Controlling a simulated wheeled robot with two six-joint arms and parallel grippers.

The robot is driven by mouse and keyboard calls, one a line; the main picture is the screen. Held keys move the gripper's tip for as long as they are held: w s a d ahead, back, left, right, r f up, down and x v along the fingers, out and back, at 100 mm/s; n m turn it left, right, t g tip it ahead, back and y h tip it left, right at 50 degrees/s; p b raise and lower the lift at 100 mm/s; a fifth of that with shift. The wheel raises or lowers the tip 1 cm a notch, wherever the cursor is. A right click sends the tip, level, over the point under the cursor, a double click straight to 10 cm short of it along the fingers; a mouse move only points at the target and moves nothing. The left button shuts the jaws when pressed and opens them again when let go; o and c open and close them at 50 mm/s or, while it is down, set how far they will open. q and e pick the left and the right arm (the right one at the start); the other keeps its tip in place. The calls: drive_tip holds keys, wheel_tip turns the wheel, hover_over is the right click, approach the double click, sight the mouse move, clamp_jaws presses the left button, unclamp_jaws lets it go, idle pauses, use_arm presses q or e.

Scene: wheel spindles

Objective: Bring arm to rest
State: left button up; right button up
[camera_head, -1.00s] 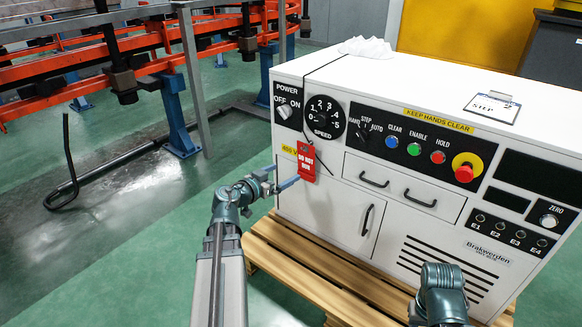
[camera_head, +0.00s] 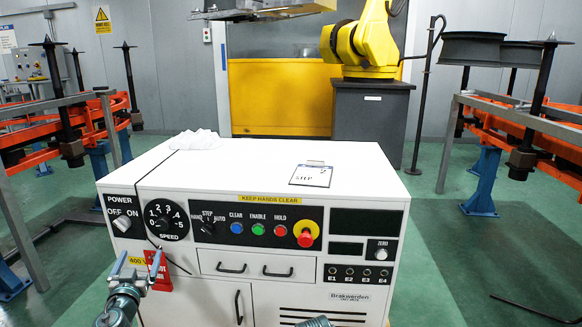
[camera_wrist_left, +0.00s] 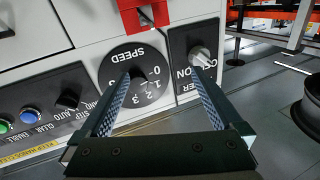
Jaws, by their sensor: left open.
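My left gripper (camera_head: 128,266) is at the lower left in the head view, in front of the white control cabinet (camera_head: 200,300) and beside a red tag (camera_head: 157,272). In the left wrist view the left gripper (camera_wrist_left: 165,80) is open, with nothing between its fingers. Past its fingertips are the speed dial (camera_wrist_left: 140,88) and the power knob (camera_wrist_left: 200,58). I cannot tell the exact gap to the panel. Only a small piece of my right arm shows at the bottom edge of the head view; the right gripper is not in view.
The cabinet front carries buttons, a red emergency stop (camera_head: 306,234) and drawers. A clipboard (camera_head: 312,175) and a white cloth (camera_head: 194,141) lie on top. Orange racks with spindles stand left and right (camera_head: 535,120). A yellow robot arm (camera_head: 362,42) stands behind.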

use_arm(q)
drive_tip(key=s+d+f+g+p, duration=0.1)
drive_tip(key=d+f+g+p, duration=0.15)
drive_tip(key=d, duration=0.35)
drive_tip(key=s+d+f+n+g+y+p, duration=0.1)
drive_tip(key=s+d+f+g+p, duration=0.15)
drive_tip(key=d+g, duration=0.2)
drive_tip(key=d+f+g+p, duration=0.1)
drive_tip(key=d+f+g, duration=0.2)
drive_tip(key=d, duration=0.4)
drive_tip(key=s+d+f+m+g+h+p, duration=0.2)
drive_tip(key=s+d+m+g, duration=0.15)
drive_tip(key=s+d, duration=0.45)
drive_tip(key=s+d+f+m+g+h+p, duration=0.2)
drive_tip(key=s+d+g, duration=0.2)
drive_tip(key=s+d, duration=0.45)
wheel_tip(320, 180, up, 38)
drive_tip(key=d+p, duration=0.1)
drive_tip(key=p, duration=3.6)
drive_tip(key=shift+s+d+m+g+p, duration=0.3)
drive_tip(key=shift+s+d+m+g, duration=0.05)
drive_tip(key=shift+s, duration=0.05)
